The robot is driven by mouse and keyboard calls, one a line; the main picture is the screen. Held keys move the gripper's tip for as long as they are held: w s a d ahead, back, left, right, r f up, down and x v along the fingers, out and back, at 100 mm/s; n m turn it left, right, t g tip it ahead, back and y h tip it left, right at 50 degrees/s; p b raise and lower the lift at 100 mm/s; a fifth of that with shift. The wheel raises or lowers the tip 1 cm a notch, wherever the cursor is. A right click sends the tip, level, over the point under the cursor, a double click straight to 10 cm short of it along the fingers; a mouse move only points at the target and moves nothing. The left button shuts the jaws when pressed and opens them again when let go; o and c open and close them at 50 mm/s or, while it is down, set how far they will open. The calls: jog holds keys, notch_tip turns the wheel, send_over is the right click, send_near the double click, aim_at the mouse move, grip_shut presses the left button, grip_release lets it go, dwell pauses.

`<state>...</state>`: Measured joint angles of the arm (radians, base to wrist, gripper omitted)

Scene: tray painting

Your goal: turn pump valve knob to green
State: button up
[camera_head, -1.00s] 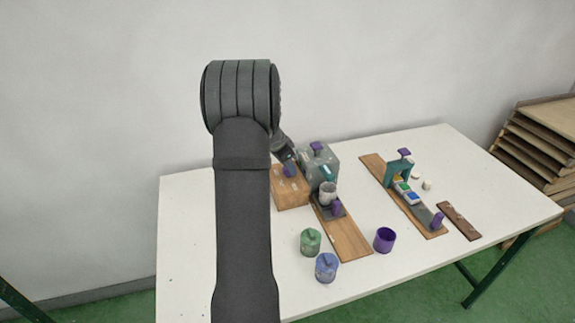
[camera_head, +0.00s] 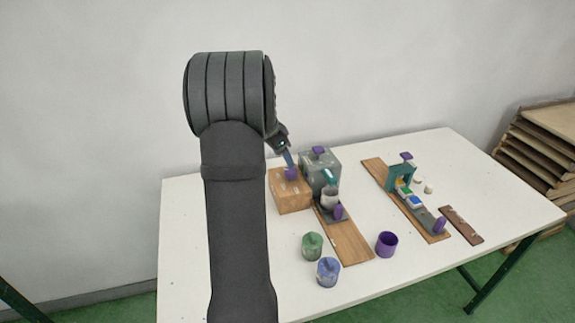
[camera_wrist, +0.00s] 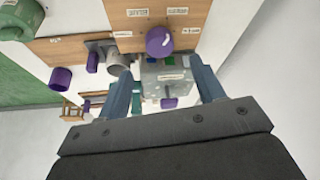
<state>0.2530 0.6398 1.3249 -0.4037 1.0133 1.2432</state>
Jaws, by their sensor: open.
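A round purple knob (camera_head: 291,173) sits on the wooden box (camera_head: 290,197). In the wrist view the knob (camera_wrist: 159,41) has several small white labels around it, too small to read. My gripper (camera_head: 287,155) is open, just above this knob in the head view. In the wrist view its two fingers (camera_wrist: 160,68) are spread wide, with the knob near the middle, just past the tips. I see no contact. A grey box (camera_head: 321,163) beside it bears another purple handle (camera_head: 319,150); the wrist view shows green and blue patches on the grey box (camera_wrist: 152,77). I cannot tell which is named pump valve.
A grey cup (camera_head: 329,198) stands on a wooden board (camera_head: 351,243) in front of the grey box. A green pot (camera_head: 312,246), a blue pot (camera_head: 327,272) and a purple cup (camera_head: 387,244) stand nearer. A teal arch (camera_head: 402,177) is farther right. The table's left side is clear.

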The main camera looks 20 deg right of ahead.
aim_at(291, 170)
jog(key=v, duration=1)
jog(key=x, duration=1.7)
jog(key=shift+f, duration=0.15)
